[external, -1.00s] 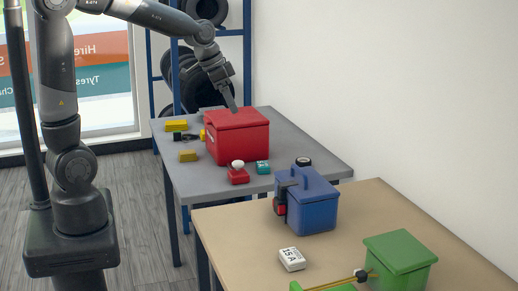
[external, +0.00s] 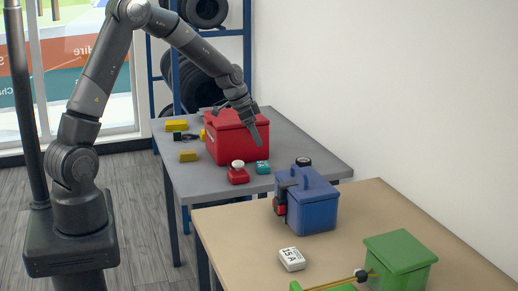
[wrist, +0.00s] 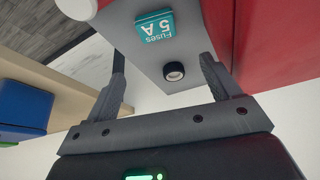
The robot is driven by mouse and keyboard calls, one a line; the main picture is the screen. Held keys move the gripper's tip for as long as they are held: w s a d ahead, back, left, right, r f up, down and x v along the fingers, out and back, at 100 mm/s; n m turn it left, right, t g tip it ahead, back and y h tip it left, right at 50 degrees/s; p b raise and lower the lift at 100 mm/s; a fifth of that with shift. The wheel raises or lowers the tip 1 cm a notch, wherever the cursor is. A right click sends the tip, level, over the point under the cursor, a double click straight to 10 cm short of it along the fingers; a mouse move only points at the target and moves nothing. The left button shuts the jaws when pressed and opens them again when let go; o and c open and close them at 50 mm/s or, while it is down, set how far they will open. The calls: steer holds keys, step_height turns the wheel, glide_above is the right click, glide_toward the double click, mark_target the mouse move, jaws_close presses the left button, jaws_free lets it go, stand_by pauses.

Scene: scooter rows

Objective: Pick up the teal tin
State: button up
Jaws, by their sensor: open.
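The teal tin (external: 262,167) stands on the grey table, in front of the red box and right of a small red item with a white top. In the wrist view the tin (wrist: 154,26) shows near the top, its label reading "Fuses 5 A". My gripper (external: 258,137) is above the table, in front of the red box's right side and above the tin. In the wrist view its two fingers (wrist: 163,65) are spread apart with nothing between them, and the tin lies beyond the fingertips.
The red box (external: 236,140) stands close behind the tin. The red item with a white top (external: 238,174) is just left of it. A small black round item (external: 304,161) lies to the right. A blue box (external: 308,207) stands on the nearer wooden table (external: 400,205).

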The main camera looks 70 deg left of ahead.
mark_target(265, 164)
steer(key=shift+s+f+x, duration=0.1)
steer(key=shift+s+x, duration=0.05)
steer(key=shift+x, duration=1.6)
steer(key=shift+s+f+x, duration=0.1)
steer(key=shift+s+x, duration=0.1)
steer(key=shift+x, duration=1.5)
steer(key=shift+s+x, duration=0.15)
steer(key=shift+x, duration=1.6)
steer(key=shift+a, duration=0.15)
steer(key=shift+c, duration=0.2)
steer(key=c, duration=1)
steer(key=shift+c, duration=0.2)
